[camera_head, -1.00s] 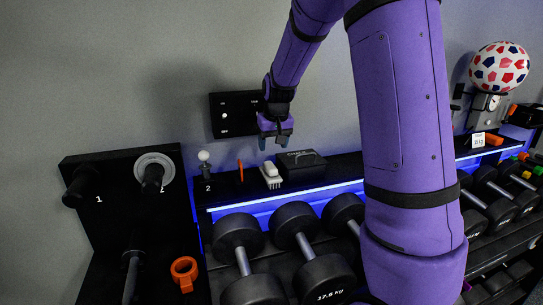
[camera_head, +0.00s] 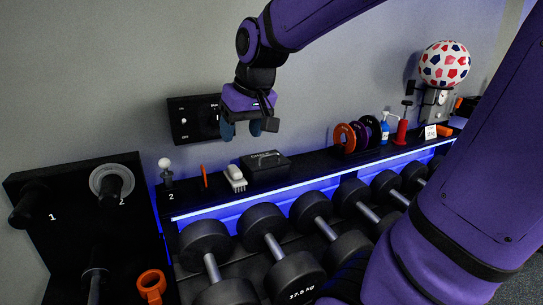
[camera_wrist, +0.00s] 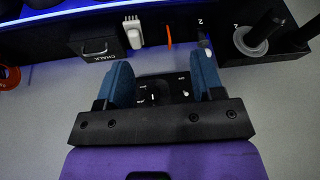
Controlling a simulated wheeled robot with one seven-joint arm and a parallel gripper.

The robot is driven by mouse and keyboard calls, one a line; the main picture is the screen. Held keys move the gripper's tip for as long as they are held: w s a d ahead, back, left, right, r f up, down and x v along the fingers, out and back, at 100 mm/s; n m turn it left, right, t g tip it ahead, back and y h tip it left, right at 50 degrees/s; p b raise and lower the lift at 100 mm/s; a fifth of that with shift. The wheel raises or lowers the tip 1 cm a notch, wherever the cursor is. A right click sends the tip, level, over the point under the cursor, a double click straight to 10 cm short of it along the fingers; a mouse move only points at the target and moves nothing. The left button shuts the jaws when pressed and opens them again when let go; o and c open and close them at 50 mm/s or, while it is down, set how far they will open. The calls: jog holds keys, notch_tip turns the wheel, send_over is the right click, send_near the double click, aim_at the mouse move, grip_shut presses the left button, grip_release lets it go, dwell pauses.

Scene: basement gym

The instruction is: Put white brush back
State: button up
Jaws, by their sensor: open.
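The white brush (camera_head: 235,178) lies on the black shelf, just left of the black chalk box (camera_head: 265,166). In the wrist view the brush (camera_wrist: 133,33) is at the top, between the chalk box (camera_wrist: 97,45) and a thin orange item (camera_wrist: 168,36). My gripper (camera_head: 249,130) hangs above and behind the brush, in front of the wall switch panel (camera_head: 190,118). It is open and empty; its two blue fingers stand apart in the wrist view (camera_wrist: 163,85). What lies under the brush is hidden.
The shelf (camera_head: 330,164) has a blue-lit front edge, with dumbbells (camera_head: 265,225) below it. A white-knobbed post (camera_head: 165,170) stands left of the brush. Coloured discs (camera_head: 350,136), a spray bottle (camera_head: 385,128) and a patterned ball (camera_head: 444,64) are farther right. A pegboard (camera_head: 85,220) is at left.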

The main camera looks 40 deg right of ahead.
jog(key=s+a+n, duration=0.1)
jog(key=s+a, duration=0.3)
jog(key=s, duration=1)
jog(key=shift+a+f+t, duration=0.15)
jog(key=shift+a+t, duration=0.05)
jog(key=shift+t, duration=0.2)
